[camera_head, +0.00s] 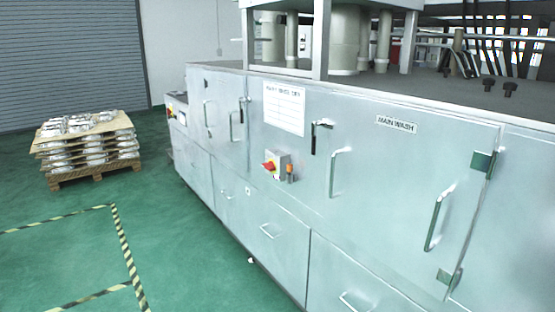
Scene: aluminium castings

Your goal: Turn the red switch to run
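A small orange part (291,173) is at the box's right side. The switch is too small here to read its markings or tell its position. My gripper is not in view.
The machine front (200,140) has several protruding door handles (333,172) and a "MAIN WASH" label (396,124). A pallet of stacked castings (90,165) stands at the left. The green floor (180,240) between is clear, with yellow-black tape lines (126,250).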

